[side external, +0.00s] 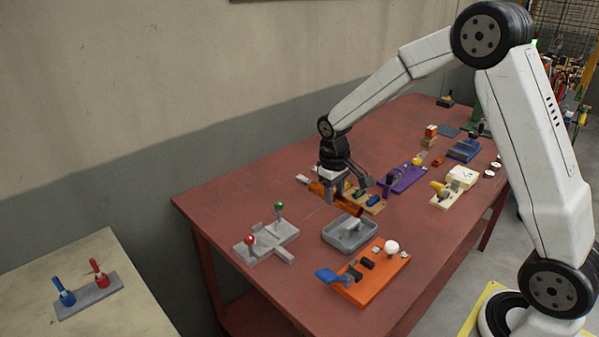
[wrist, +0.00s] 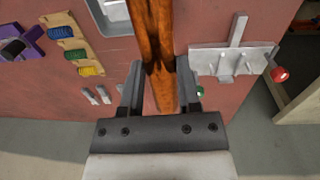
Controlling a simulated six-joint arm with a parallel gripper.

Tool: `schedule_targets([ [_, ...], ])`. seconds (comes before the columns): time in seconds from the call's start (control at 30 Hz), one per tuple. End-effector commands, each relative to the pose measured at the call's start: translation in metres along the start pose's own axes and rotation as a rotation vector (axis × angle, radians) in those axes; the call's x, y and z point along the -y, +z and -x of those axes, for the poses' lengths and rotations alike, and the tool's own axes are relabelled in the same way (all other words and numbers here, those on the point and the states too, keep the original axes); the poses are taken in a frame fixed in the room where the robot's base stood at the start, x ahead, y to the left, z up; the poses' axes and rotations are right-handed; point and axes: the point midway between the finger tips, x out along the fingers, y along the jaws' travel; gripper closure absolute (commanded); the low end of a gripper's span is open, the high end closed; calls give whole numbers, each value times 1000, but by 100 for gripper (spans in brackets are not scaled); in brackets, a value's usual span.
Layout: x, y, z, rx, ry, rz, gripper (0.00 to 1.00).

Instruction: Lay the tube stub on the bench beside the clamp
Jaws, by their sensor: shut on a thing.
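The tube stub is a copper-orange tube (side external: 347,206), held roughly level; it also shows in the wrist view (wrist: 158,45), running up between the fingers and out of the top edge. My gripper (side external: 337,192) is shut on it, and its two fingers flank the tube in the wrist view (wrist: 160,85). The tube is over the red bench (side external: 320,290), behind the grey tray; its exact height is hard to tell. Which fixture is the clamp is not certain: a grey fixture with red and green knobs (side external: 267,243) stands left, and an orange board with a blue handle (side external: 375,277) in front.
A wooden block with coloured pieces (side external: 374,204) lies close right of the tube, with a purple fixture (side external: 407,179) beyond. Bare bench shows at the front left. A separate pale table (side external: 110,300) stands left.

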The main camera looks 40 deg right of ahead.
Motion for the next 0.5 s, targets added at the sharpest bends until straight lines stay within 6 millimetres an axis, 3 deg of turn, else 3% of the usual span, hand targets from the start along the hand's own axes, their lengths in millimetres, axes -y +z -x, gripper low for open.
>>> schedule_targets([
  [0.2,-23,-7,-4,-6,-12,0,100],
  [0.5,-24,-7,-4,-5,5,4,100],
])
